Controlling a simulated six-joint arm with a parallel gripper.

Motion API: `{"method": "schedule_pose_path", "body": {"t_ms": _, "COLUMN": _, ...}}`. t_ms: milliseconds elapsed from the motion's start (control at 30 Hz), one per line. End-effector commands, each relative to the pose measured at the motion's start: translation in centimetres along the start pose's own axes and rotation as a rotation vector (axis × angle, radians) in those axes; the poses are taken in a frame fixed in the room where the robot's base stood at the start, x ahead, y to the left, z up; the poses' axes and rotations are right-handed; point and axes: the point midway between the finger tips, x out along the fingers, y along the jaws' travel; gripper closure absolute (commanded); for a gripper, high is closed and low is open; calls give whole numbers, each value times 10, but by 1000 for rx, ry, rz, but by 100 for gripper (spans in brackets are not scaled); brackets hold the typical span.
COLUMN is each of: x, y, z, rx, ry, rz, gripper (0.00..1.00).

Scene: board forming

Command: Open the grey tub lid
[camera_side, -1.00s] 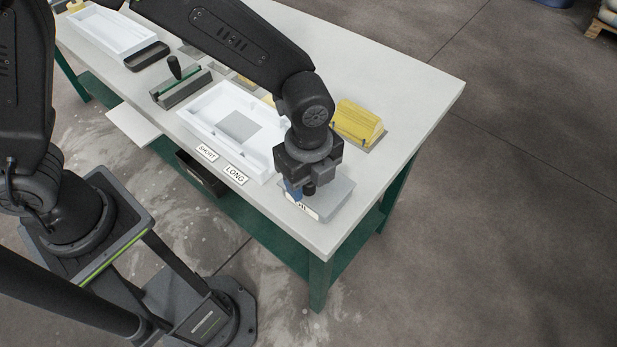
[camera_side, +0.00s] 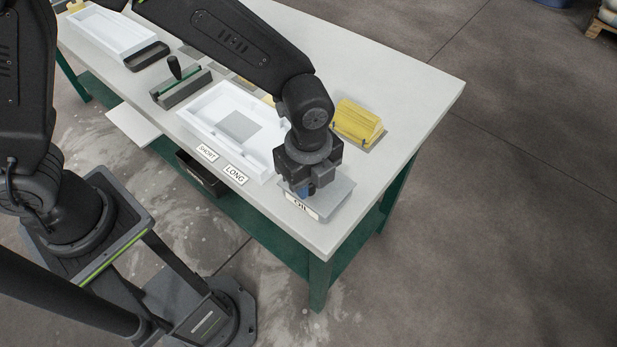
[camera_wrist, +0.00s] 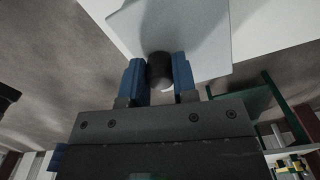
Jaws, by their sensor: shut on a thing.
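The grey tub lid (camera_side: 340,194) lies flat at the near right corner of the table in the side view. A white label (camera_side: 302,206) with dark letters is on the tub's front. My gripper (camera_side: 309,188) is over the lid, with a blue finger showing. In the wrist view the lid (camera_wrist: 185,25) fills the top. There the blue fingers of my gripper (camera_wrist: 159,75) stand on both sides of the lid's black round knob (camera_wrist: 160,66), shut on it. I cannot tell whether the lid is raised off the tub; its inside is hidden.
A white mould tray (camera_side: 205,133) is left of my gripper, with SHORT (camera_side: 207,153) and LONG (camera_side: 236,175) labels in front. A yellow block (camera_side: 358,122) stands behind on a grey plate. The table's right end beyond the tub is clear.

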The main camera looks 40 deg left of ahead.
Motion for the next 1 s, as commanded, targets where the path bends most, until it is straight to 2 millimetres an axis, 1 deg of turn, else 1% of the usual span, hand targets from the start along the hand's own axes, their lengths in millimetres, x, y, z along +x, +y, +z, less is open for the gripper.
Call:
{"method": "schedule_pose_path", "body": {"t_ms": 267, "x": -1, "y": -1, "z": 0, "rx": 0, "ry": 4, "rz": 14, "gripper": 100}}
{"method": "schedule_pose_path", "body": {"t_ms": 467, "x": -6, "y": -4, "z": 1, "rx": -2, "ry": 23, "rz": 87, "gripper": 100}}
{"method": "schedule_pose_path", "body": {"t_ms": 667, "x": -15, "y": -11, "z": 3, "rx": -3, "ry": 62, "rz": 228, "gripper": 100}}
{"method": "schedule_pose_path", "body": {"t_ms": 1000, "x": -31, "y": -29, "z": 8, "rx": -1, "ry": 145, "rz": 531, "gripper": 100}}
